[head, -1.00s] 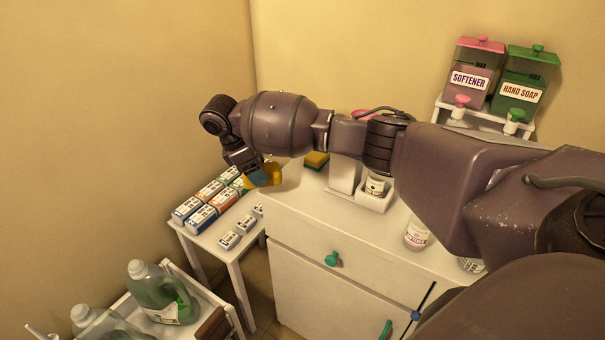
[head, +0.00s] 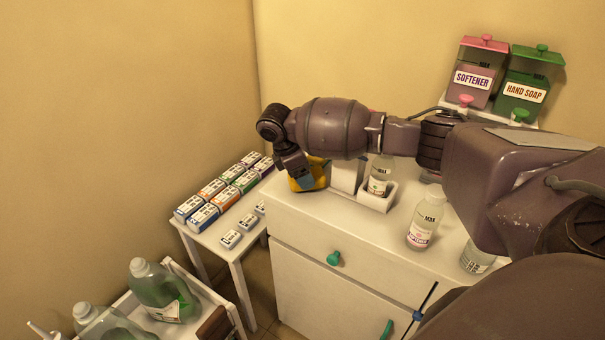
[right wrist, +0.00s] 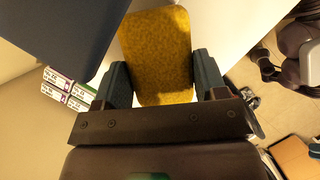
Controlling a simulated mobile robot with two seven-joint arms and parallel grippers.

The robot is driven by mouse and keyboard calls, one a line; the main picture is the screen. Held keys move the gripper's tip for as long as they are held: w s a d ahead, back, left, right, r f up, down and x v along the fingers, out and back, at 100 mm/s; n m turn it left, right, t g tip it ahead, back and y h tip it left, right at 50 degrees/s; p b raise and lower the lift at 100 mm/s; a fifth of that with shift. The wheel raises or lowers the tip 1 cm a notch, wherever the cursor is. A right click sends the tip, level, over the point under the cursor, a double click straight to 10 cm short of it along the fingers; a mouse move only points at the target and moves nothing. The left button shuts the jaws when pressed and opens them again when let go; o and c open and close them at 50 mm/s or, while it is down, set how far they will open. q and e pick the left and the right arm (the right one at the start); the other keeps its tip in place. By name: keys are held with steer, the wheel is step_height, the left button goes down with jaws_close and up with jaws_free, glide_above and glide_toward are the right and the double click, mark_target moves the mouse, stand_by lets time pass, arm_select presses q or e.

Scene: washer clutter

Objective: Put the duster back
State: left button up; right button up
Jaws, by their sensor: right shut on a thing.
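The duster (right wrist: 157,55), a yellow rough-faced block, sits between the two fingers of my right gripper (right wrist: 165,85) in the right wrist view, and the gripper is shut on it. In the head view my right gripper (head: 306,181) holds the duster (head: 294,185) over the left end of the white cabinet top (head: 300,215), by its back left part. I cannot tell whether the duster touches the top. My left gripper is not in view.
A white holder with a bottle (head: 379,178) stands just right of the gripper. Other bottles (head: 422,224) stand farther right. Rows of small boxes (head: 214,188) fill a low side table at left. Softener (head: 474,80) and hand soap (head: 524,90) dispensers stand at the back right.

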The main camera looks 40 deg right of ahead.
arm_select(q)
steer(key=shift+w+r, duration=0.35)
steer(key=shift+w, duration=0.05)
arm_select(e)
steer(key=shift+f, duration=0.1)
steer(key=shift+f, duration=0.1)
steer(key=o, duration=0.9)
steer(key=shift+c, duration=0.2)
arm_select(q)
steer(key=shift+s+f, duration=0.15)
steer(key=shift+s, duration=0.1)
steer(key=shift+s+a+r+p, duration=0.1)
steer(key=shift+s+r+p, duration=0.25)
steer(key=shift+p, duration=0.45)
arm_select(e)
steer(key=v, duration=1.2)
steer(key=shift+r, duration=0.2)
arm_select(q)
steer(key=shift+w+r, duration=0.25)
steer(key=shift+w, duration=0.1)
